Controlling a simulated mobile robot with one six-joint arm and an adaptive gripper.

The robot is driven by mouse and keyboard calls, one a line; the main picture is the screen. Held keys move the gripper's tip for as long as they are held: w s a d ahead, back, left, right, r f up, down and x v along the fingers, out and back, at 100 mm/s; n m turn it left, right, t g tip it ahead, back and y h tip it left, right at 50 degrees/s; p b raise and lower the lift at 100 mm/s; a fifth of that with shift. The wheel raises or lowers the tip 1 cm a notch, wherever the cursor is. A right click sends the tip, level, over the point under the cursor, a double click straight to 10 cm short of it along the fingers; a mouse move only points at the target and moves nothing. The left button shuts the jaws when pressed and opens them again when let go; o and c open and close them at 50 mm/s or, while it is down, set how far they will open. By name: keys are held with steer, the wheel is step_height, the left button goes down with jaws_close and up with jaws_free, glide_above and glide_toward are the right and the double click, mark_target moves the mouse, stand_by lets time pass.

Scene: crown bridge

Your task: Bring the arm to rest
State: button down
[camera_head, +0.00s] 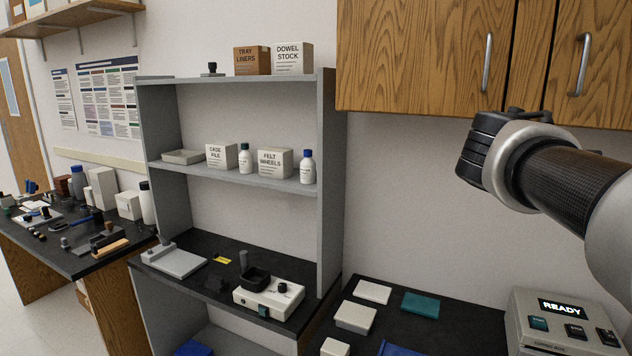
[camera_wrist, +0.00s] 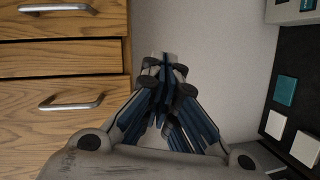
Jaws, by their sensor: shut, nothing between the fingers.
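My arm (camera_head: 545,175) reaches in from the right edge of the head view, raised above the right-hand counter and in front of the wall. Its wrist end is level with the lower part of the wall cabinets. My gripper (camera_wrist: 164,62) shows in the wrist view with its fingers drawn together at the tips, shut and empty. The fingers do not show in the head view. Nothing is seen touching the gripper.
Wooden wall cabinets (camera_head: 425,55) with metal handles are behind and above my wrist. A grey shelf unit (camera_head: 327,180) stands at the middle. A READY-lit device (camera_head: 562,333), a teal block (camera_head: 421,304) and pale boxes sit on the dark counter (camera_head: 455,325). A cluttered bench is at left.

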steer(key=s+a+f+m+g+y, duration=0.3)
steer(key=s+a+f+y, duration=0.2)
steer(key=s+a+f, duration=0.7)
steer(key=s+a+f+m+g+y, duration=0.3)
steer(key=s+a+f+y, duration=0.3)
steer(key=s+a+f, duration=0.6)
steer(key=s+f, duration=0.4)
steer(key=f, duration=0.4)
steer(key=shift+s+a+m+g+y, duration=0.2)
steer(key=shift+a+m+g+y, duration=0.1)
steer(key=shift+m, duration=0.1)
